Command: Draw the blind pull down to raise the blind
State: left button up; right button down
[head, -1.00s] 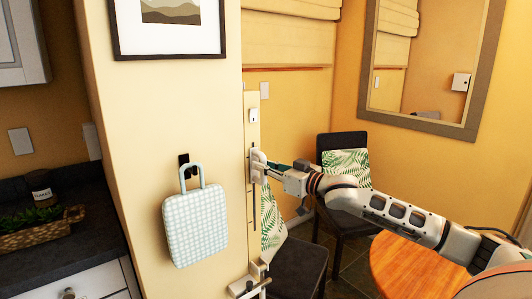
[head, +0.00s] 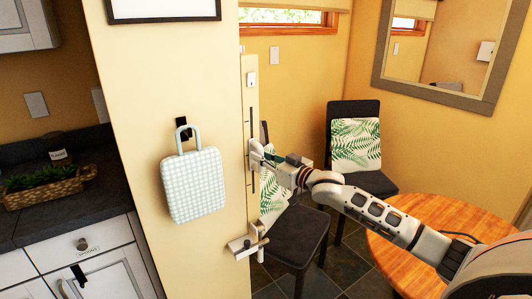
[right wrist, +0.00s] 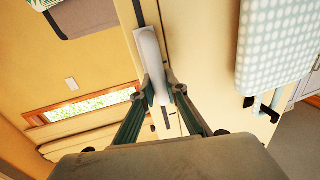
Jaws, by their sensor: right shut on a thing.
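The white blind pull (head: 255,152) sits on a narrow upright track (head: 251,100) along the edge of the cream wall. My right gripper (head: 263,157) is shut on the pull, its arm coming in from the right. In the right wrist view the pull shows as a long pale bar (right wrist: 148,52) between the two green-sided fingers (right wrist: 158,92). The blind's lower edge (head: 300,5) is at the top of the head view, above a wood-framed window strip (head: 290,24). The blind's folds (right wrist: 85,135) also show in the right wrist view. My left gripper is not in view.
A bracket with a bar (head: 246,246) juts out below the pull. A checked bag (head: 194,185) hangs on the wall to the left. Dark chairs (head: 298,236) with leaf cushions and a round wooden table (head: 440,215) stand right, close under my right arm.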

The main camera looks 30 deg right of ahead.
jog(key=shift+f, duration=0.1)
jog(key=c, duration=2)
grip_release()
jog(key=shift+w+a, duration=0.1)
jog(key=shift+v, duration=6.1)
jog(key=s+a+f+g+h, duration=0.1)
jog(key=s+a+f, duration=0.35)
jog(key=f, duration=0.55)
jog(key=s+a+f+g, duration=0.2)
jog(key=s+a+f, duration=0.3)
jog(key=f, duration=0.4)
jog(key=s+a+f+g+h, duration=0.1)
jog(key=s+a+f, duration=0.2)
jog(key=s+f, duration=0.5)
jog(key=s+a+f+g, duration=0.1)
jog(key=s+a+f, duration=0.4)
jog(key=s+f, duration=0.1)
jog(key=f, duration=0.1)
jog(key=s+a+f+n+g, duration=0.1)
jog(key=s+a+f, duration=0.2)
jog(key=f, duration=0.1)
jog(key=shift+s+a+g, duration=0.3)
jog(key=shift+s, duration=0.05)
